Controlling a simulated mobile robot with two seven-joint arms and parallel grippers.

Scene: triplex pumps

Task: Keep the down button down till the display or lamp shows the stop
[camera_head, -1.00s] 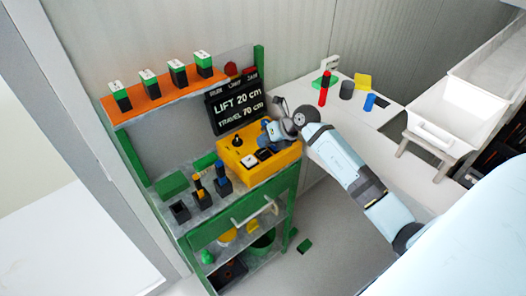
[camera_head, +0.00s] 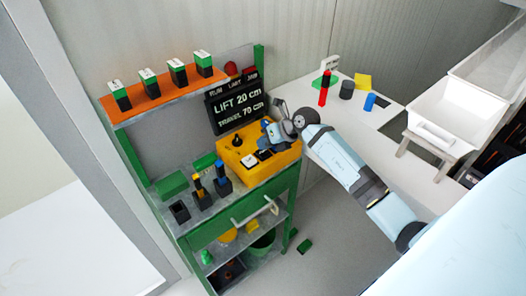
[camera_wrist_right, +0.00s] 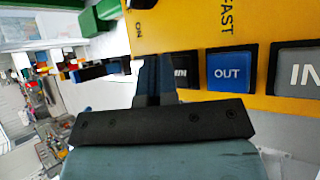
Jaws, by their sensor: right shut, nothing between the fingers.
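The yellow control box (camera_head: 285,157) stands on the green cart's top. In the right wrist view, its face (camera_wrist_right: 185,25) carries a dark button (camera_wrist_right: 188,70) whose label is partly covered, with only its end readable. Beside it are a blue OUT button (camera_wrist_right: 229,70) and a grey IN button (camera_wrist_right: 298,72). My right gripper (camera_wrist_right: 154,72) is shut and empty, its fingertips over the dark button's left part; I cannot tell whether it is pressed. In the head view the right gripper (camera_head: 269,139) is over the box. The black display (camera_head: 238,106) reads LIFT 20 cm, TRAVEL 70 cm. My left gripper is not in view.
A black joystick (camera_head: 237,142) rises from the box. An orange shelf (camera_head: 150,102) with several green-and-black blocks is above left. A white table (camera_head: 345,120) behind my arm holds a red cylinder (camera_head: 323,95) and other small parts.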

